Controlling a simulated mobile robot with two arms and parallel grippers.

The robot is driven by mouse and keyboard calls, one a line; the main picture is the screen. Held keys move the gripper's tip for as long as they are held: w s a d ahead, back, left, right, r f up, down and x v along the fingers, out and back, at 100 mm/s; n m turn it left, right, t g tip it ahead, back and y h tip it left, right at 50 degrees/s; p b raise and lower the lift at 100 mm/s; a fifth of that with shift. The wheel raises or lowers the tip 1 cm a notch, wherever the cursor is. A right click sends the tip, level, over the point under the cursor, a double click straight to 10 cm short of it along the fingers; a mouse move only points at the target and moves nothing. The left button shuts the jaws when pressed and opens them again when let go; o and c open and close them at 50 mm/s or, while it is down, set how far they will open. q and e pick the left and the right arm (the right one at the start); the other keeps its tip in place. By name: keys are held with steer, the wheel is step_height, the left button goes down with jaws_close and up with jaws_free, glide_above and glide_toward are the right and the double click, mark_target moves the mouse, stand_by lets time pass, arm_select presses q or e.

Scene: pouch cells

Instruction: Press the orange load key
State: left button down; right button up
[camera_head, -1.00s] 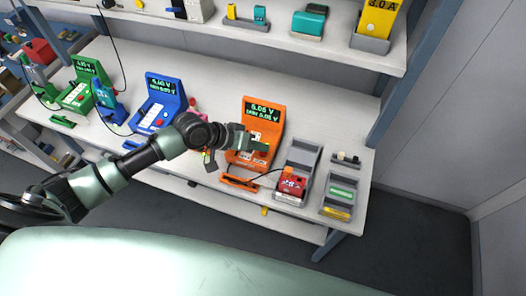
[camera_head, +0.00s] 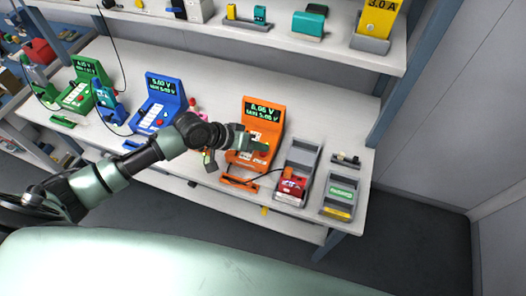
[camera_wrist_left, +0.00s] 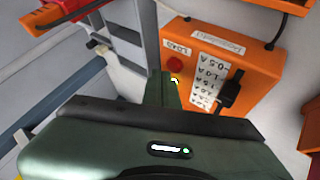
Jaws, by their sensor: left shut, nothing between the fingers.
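The orange tester (camera_head: 264,113) stands on the bench, its dark display lit with green digits. In the left wrist view, its orange face (camera_wrist_left: 253,68) shows a round red key (camera_wrist_left: 175,64) beside a small label that seems to read LOAD, and a white scale of ampere values. My left gripper (camera_head: 262,148) is over the lower front of the orange tester, partly hiding its panel. It is shut and empty. In the wrist view, its fingertips (camera_wrist_left: 165,78) are just below the red key; I cannot tell whether they touch it. My right gripper is not in view.
A grey tray (camera_head: 305,156) holding a red pouch cell (camera_head: 292,187) stands right of the orange tester. A smaller grey tray (camera_head: 338,196) is farther right. Blue (camera_head: 160,100) and green (camera_head: 82,85) testers stand to the left. A cable runs from the orange tester's front.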

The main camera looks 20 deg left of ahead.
mark_target(260, 154)
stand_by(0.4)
arm_select(q)
steer(key=shift+f, duration=0.55)
stand_by(0.5)
steer(key=shift+r+p, duration=0.5)
steer(key=shift+r, duration=0.05)
step_height(260, 154, up, 6)
steer(key=p, duration=0.6)
